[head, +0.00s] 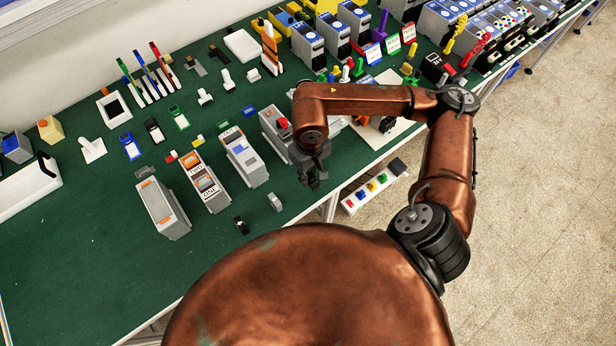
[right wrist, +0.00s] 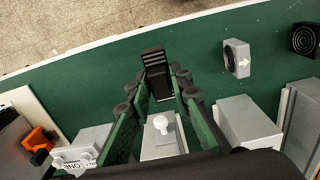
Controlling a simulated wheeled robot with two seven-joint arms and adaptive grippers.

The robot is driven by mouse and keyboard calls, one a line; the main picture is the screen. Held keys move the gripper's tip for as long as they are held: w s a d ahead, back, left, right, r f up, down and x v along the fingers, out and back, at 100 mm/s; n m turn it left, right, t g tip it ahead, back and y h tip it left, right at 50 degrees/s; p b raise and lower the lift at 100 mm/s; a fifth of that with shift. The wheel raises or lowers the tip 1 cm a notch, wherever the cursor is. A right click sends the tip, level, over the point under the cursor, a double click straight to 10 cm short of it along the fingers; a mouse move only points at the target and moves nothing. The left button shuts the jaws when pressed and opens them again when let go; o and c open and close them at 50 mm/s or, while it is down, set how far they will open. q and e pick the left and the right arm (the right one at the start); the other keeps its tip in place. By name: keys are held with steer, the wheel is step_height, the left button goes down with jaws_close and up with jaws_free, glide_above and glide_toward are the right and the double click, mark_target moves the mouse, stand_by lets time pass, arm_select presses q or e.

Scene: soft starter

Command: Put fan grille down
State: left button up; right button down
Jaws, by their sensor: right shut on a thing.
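My right gripper (head: 313,178) hangs over the front part of the green table, and in the right wrist view (right wrist: 158,88) its two fingers are shut on a small black slatted piece, the fan grille (right wrist: 155,70). The grille sticks out past the fingertips. In the head view it is too dark and small to tell from the fingers. I cannot tell whether it touches the table. Bare green table (right wrist: 95,88) shows around it. My left gripper is not in view.
A grey fan block with an arrow (right wrist: 237,58) and a round black part (right wrist: 304,40) lie near the table's front edge. Grey units (head: 163,205) stand in a row behind. A grey unit with a white knob (right wrist: 160,128) is below my fingers. A power strip (head: 370,188) lies below the table.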

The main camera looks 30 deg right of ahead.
steer(key=shift+w+d+f, duration=0.2)
steer(key=shift+w+f, duration=0.35)
steer(key=shift+f, duration=0.25)
steer(key=shift+w+f, duration=0.15)
steer(key=shift+f, duration=0.75)
steer(key=shift+w+f, duration=0.1)
steer(key=shift+f, duration=0.75)
steer(key=shift+f, duration=0.1)
steer(key=shift+f, duration=0.1)
steer(key=c, duration=1.7)
jaws_free()
steer(key=shift+c, duration=0.2)
step_height(320, 180, up, 12)
steer(key=shift+r, duration=0.25)
